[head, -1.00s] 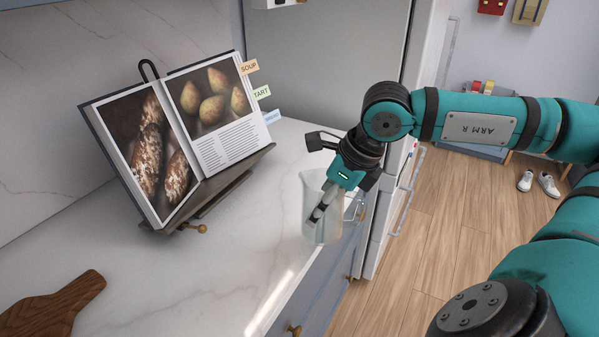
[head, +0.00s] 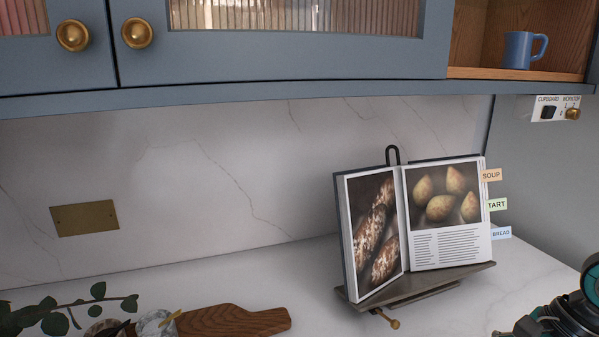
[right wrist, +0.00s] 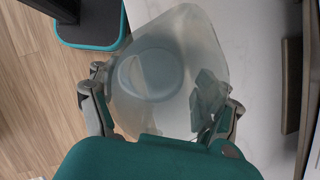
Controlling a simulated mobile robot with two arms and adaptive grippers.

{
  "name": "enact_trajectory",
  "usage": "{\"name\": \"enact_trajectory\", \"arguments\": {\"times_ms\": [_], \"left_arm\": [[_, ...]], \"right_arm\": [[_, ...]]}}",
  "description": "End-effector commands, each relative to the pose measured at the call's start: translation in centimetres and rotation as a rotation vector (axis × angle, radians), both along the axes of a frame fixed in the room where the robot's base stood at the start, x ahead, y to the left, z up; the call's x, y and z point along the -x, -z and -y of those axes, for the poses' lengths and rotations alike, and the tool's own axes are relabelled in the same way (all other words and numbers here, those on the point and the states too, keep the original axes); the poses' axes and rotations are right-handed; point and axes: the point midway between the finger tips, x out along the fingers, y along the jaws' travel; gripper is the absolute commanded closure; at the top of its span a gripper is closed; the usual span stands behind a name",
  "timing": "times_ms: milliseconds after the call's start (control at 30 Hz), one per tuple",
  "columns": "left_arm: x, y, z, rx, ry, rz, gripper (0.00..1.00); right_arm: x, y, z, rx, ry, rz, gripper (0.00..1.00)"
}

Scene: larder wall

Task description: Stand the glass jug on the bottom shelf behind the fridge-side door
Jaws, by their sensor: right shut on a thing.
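The clear glass jug (right wrist: 160,35) shows in the right wrist view, seen from above into its open mouth. My right gripper (right wrist: 162,95) is shut on it, one finger on each side. It is over or beside the worktop edge; the height is unclear. In the head view the jug is out of sight, and only part of my right arm shows at the lower right. The fridge-side cupboard door (head: 290,60), blue with a ribbed glass pane and brass knob (head: 137,33), appears shut. The shelf behind it is hidden. My left gripper is in neither view.
An open niche (head: 490,35) right of the door holds a blue mug (head: 517,50). A cookbook (head: 445,215) on a stand (head: 420,285) and a wooden board (head: 235,321) occupy the worktop (head: 300,270).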

Motion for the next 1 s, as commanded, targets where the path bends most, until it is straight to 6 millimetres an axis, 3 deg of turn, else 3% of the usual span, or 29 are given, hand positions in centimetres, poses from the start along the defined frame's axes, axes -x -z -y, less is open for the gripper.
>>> {"name": "enact_trajectory", "arguments": {"times_ms": [400, 600, 800, 1000], "left_arm": [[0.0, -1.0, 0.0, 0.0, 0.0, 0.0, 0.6], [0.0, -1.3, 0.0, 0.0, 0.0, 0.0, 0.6], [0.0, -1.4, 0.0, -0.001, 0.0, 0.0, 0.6], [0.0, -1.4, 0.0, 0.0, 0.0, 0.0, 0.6]], "right_arm": [[-0.5, -1.1, -7.3, 0.001, -0.988, 0.007, 0.77], [-0.5, -2.2, -9.7, 0.003, -1.427, 0.003, 0.77], [-0.5, -3.1, -10.8, 0.001, -1.674, 0.003, 0.77], [-0.5, -3.3, -11.0, 0.002, -1.741, 0.005, 0.77]]}}
